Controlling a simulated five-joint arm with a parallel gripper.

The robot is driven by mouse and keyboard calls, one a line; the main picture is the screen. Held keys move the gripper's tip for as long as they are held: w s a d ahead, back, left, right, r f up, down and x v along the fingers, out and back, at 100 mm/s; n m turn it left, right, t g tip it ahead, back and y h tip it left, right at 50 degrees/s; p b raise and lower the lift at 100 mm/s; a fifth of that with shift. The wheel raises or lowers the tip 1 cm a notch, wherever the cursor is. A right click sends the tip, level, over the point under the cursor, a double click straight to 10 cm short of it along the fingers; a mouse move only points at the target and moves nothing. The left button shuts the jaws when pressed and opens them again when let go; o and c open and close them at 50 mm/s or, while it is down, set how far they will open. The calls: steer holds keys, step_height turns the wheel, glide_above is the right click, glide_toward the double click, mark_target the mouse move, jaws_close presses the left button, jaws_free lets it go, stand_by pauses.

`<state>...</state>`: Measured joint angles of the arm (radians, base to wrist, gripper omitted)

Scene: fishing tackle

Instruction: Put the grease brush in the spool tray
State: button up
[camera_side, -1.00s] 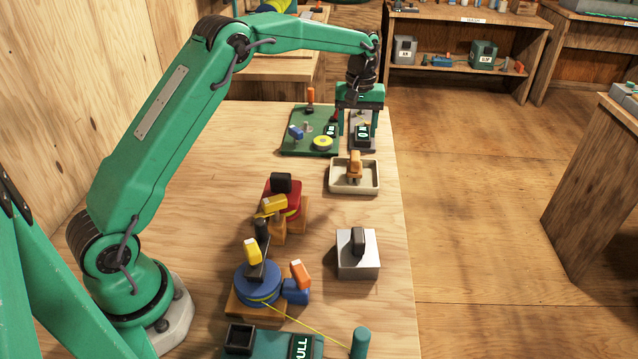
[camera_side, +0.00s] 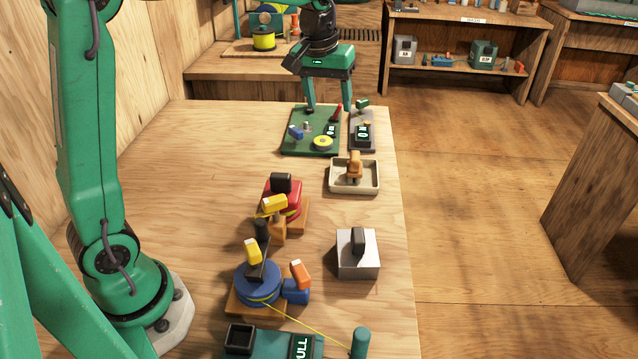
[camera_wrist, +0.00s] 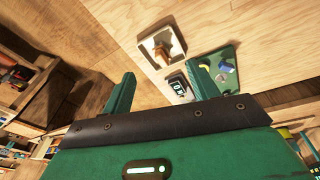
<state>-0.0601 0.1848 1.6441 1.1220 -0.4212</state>
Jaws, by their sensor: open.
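A cream tray (camera_side: 376,188) sits near the table's right edge; its rim also shows in the wrist view (camera_wrist: 145,50). A brown-orange piece (camera_side: 354,166) stands in it. I cannot tell for sure whether this piece is the grease brush or whether this is the spool tray. My gripper (camera_side: 328,109) is open and empty, pointing down over the far end of the green board (camera_side: 297,148). In the wrist view my gripper's (camera_wrist: 165,85) fingers are apart with nothing between them.
The green board holds a blue piece (camera_side: 296,132), a yellow ring (camera_side: 323,143) and a thin red piece (camera_side: 337,113). A dark plate (camera_side: 361,145) lies beside it. Spool stands (camera_side: 257,283) and a grey box (camera_side: 358,262) are nearer. The table's left middle is clear.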

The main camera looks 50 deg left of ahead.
steer(key=s+d+m+t, duration=0.1)
steer(key=s+m, duration=0.1)
steer(key=s, duration=1)
steer(key=s+d+f+m+t, duration=0.1)
steer(key=s+m+t, duration=0.1)
steer(key=s, duration=1)
steer(key=shift+d+f+m, duration=0.2)
steer(key=shift+d+m, duration=0.2)
steer(key=shift+m, duration=0.4)
